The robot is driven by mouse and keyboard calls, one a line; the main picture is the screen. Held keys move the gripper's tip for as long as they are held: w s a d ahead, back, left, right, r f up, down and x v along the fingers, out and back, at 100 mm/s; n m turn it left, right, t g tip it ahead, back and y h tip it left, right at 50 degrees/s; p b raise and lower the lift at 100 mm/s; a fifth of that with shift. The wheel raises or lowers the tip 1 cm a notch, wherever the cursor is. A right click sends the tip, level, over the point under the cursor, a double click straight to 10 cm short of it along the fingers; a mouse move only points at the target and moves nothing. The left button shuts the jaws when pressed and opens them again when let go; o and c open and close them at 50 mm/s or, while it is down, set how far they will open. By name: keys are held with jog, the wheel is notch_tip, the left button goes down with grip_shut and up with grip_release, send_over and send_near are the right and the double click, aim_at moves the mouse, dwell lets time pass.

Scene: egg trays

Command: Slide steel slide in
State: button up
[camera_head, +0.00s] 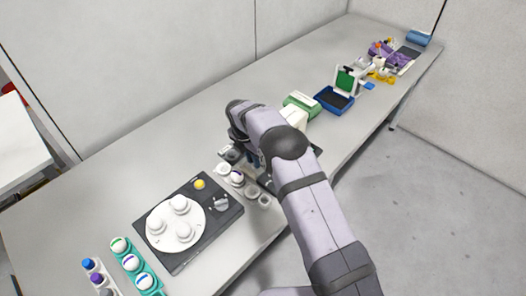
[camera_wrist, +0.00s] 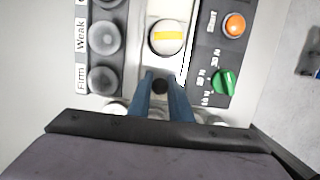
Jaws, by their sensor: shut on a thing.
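The steel slide (camera_wrist: 154,62) is a pale plate in the middle of the wrist view. A white egg with a yellow band (camera_wrist: 167,36) rests on or over it. My gripper (camera_wrist: 161,80) has two blue fingers closed around a small dark round knob (camera_wrist: 160,87) at the slide's near end. In the head view my gripper (camera_head: 253,160) reaches down behind my arm, which hides the slide there. I cannot tell from these views how far in the slide sits.
Right of the slide is a dark panel (camera_wrist: 208,55) with an orange start button (camera_wrist: 235,25) and a green dial (camera_wrist: 225,81). Left is a dark holder with round cups (camera_wrist: 103,79), labelled Weak and Firm. A turntable unit (camera_head: 188,222), a blue tray (camera_head: 334,101) and other items share the long table.

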jog(key=shift+w+d+b, duration=1.05)
jog(key=shift+w+d, duration=1.9)
jog(key=shift+w, duration=0.05)
jog(key=o, duration=0.8)
jog(key=shift+o, duration=0.2)
jog(key=shift+r, duration=0.1)
jog(key=shift+s+r+p, duration=0.1)
jog(key=shift+r+p, duration=2.15)
jog(key=shift+r, duration=0.7)
notch_tip(320, 180, up, 8)
jog(key=p, duration=0.7)
